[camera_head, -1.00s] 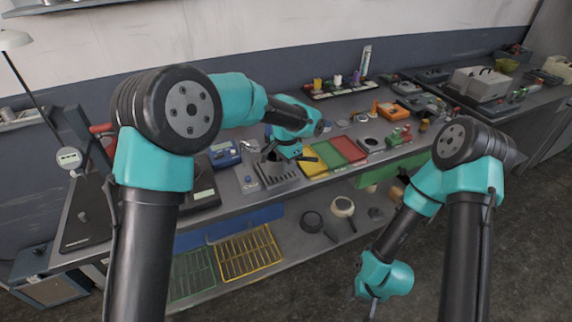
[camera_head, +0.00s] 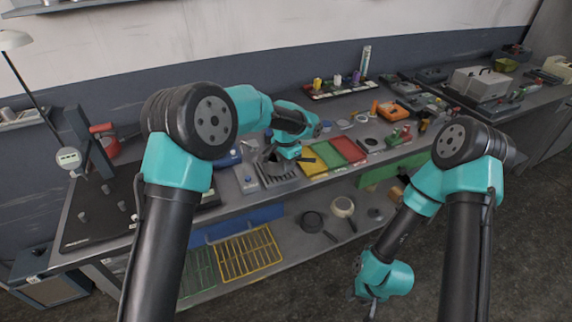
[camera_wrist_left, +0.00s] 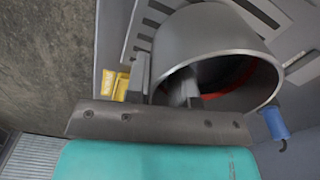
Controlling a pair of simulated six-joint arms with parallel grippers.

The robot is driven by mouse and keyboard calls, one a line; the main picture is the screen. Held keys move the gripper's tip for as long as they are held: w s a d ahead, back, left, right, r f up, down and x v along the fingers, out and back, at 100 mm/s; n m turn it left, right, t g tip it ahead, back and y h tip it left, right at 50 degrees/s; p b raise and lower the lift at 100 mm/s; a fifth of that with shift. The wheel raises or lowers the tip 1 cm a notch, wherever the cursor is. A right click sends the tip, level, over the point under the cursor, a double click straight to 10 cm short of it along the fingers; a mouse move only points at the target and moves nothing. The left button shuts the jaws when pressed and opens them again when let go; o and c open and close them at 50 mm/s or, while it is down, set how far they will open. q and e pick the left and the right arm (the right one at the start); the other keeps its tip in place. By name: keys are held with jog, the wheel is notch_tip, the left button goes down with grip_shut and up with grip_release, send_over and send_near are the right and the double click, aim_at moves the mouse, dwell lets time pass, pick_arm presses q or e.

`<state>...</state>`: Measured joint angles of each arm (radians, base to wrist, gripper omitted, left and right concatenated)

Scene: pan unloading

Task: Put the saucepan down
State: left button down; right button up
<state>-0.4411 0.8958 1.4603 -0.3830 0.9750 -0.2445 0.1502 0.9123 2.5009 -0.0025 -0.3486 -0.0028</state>
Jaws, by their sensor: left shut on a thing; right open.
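The saucepan (camera_wrist_left: 212,38) shows in the left wrist view as a round grey metal vessel, tilted in that picture, with a dark inside and a reddish patch within. My left gripper (camera_wrist_left: 166,88) is shut on its wall at the rim, one finger outside and one inside. In the head view my left gripper (camera_head: 283,157) is low over the bench beside a grey slotted block (camera_head: 279,173); the saucepan is mostly hidden there. I cannot tell whether its base touches anything. My right gripper (camera_head: 371,297) is open and empty, low in front of the lower shelf.
Yellow (camera_head: 312,161), green (camera_head: 328,153) and red (camera_head: 348,149) trays lie right of my left gripper. A dark plate with pegs (camera_head: 92,222) is at the left. A dark pan (camera_head: 311,221) and a cream pan (camera_head: 343,206) sit on the lower shelf.

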pick_arm(q)
jog(key=shift+f, duration=0.2)
jog(key=c, duration=1)
grip_release()
jog(key=shift+o, duration=0.2)
notch_tip(320, 180, up, 12)
jog(key=shift+r, duration=0.15)
